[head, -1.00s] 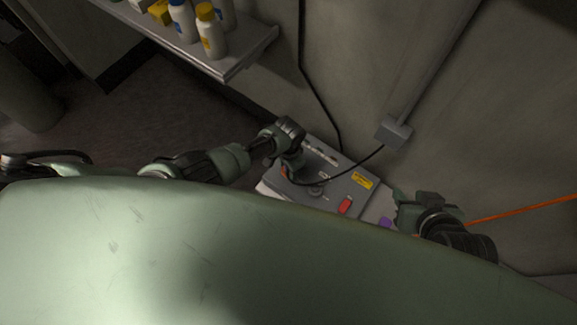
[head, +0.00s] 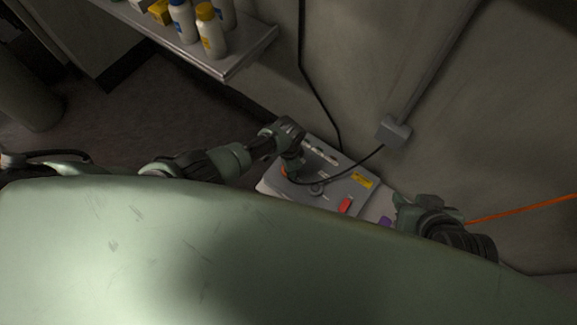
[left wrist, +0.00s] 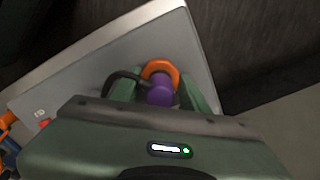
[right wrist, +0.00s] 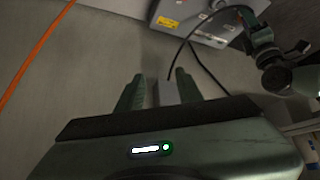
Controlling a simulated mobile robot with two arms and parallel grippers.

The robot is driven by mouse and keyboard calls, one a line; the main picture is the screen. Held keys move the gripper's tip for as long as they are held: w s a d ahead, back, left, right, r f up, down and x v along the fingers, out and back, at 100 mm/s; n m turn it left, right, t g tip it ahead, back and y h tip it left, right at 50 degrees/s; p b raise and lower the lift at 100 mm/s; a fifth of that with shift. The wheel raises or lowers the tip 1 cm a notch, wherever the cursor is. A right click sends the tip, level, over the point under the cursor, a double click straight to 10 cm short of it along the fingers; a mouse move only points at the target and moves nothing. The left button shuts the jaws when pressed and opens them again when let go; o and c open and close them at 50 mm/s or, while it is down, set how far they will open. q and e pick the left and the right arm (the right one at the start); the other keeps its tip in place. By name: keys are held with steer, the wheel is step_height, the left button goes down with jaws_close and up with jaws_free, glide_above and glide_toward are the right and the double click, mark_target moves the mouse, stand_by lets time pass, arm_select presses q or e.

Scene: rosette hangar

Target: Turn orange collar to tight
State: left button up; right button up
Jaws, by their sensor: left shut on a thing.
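The orange collar (left wrist: 158,69) is a ring on the grey panel box, around the base of a purple plug (left wrist: 161,93) with a black cable. My left gripper (left wrist: 160,82) has a finger on each side of the collar and is shut on it. In the head view, a bit of the collar (head: 285,171) shows below the left gripper (head: 291,170); the jaws hide the rest. No tight mark is readable. My right gripper (right wrist: 158,88) is open and empty, apart from the panel; its fingers are mostly hidden in the head view.
The panel box (head: 322,160) carries a red switch (head: 345,204) and a yellow label (head: 362,180). A black cable runs to a grey wall box (head: 394,131). A shelf (head: 232,66) with bottles stands upper left. An orange line (head: 525,208) crosses at right.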

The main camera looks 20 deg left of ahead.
arm_select(q)
steer(key=o, duration=1.4)
step_height(320, 180, up, 3)
steer(key=shift+p, duration=1.05)
step_height(320, 180, up, 3)
steer(key=shift+f+p, duration=0.15)
steer(key=shift+p, duration=0.75)
arm_select(e)
steer(key=s+d+g+h, duration=0.1)
steer(key=s+d+g, duration=0.1)
steer(key=s+g, duration=0.35)
arm_select(q)
steer(key=shift+r+p, duration=0.3)
steer(key=shift+r, duration=0.75)
arm_select(e)
steer(key=shift+t, duration=0.85)
steer(key=shift+s+f, duration=0.15)
steer(key=shift+f, duration=2.15)
